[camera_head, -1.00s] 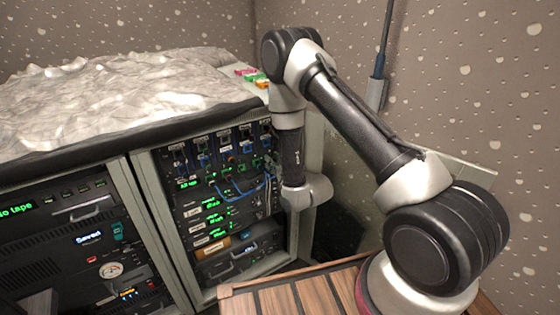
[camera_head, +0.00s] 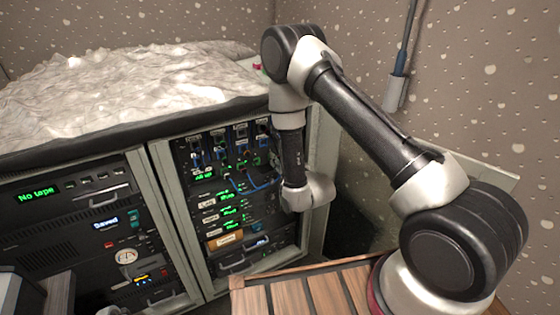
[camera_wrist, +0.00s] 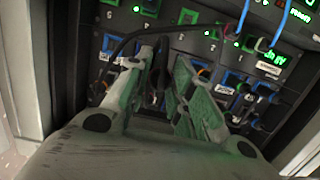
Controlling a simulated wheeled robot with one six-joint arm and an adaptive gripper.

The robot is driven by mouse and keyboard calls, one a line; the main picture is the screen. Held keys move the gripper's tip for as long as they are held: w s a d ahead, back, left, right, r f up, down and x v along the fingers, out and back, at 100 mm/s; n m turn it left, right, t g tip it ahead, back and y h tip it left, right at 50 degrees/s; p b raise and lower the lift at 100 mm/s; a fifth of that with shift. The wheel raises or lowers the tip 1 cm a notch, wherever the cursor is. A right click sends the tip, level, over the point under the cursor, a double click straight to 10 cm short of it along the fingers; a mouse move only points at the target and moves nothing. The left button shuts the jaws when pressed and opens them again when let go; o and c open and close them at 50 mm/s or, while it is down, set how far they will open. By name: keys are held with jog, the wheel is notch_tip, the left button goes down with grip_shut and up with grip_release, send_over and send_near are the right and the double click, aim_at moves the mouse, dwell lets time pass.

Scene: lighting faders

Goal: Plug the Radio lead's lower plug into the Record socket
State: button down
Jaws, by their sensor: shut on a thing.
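In the wrist view, my gripper (camera_wrist: 162,80) has its two green-padded fingers close around a dark, narrow plug (camera_wrist: 155,72). A black lead (camera_wrist: 125,42) arches near the fingertips in front of the panel. I cannot read which lead it is, and the fingers partly hide the plug. The patch panel (camera_wrist: 200,42) faces the fingertips, with blue-framed sockets (camera_wrist: 228,84) to the right. No Record label is legible. In the head view, my wrist hides the gripper at the right side of the rack (camera_head: 224,262).
Blue leads (camera_head: 258,187) loop across the rack front. A tape unit (camera_head: 72,240) stands to its left. A crumpled pale sheet (camera_head: 120,95) covers the top. A slatted wooden surface (camera_head: 295,292) lies in front. A dark gap lies right of the rack.

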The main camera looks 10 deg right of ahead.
jog(key=shift+w+a, duration=0.15)
jog(key=shift+w, duration=0.3)
jog(key=shift+w, duration=0.15)
jog(key=shift+r+x, duration=0.2)
jog(key=shift+x, duration=1)
jog(key=shift+r+x, duration=0.2)
jog(key=shift+x, duration=1.05)
jog(key=shift+r+x, duration=0.25)
jog(key=shift+x, duration=0.9)
jog(key=c, duration=1.2)
grip_release()
jog(key=shift+w+a, duration=0.1)
jog(key=shift+o, duration=0.2)
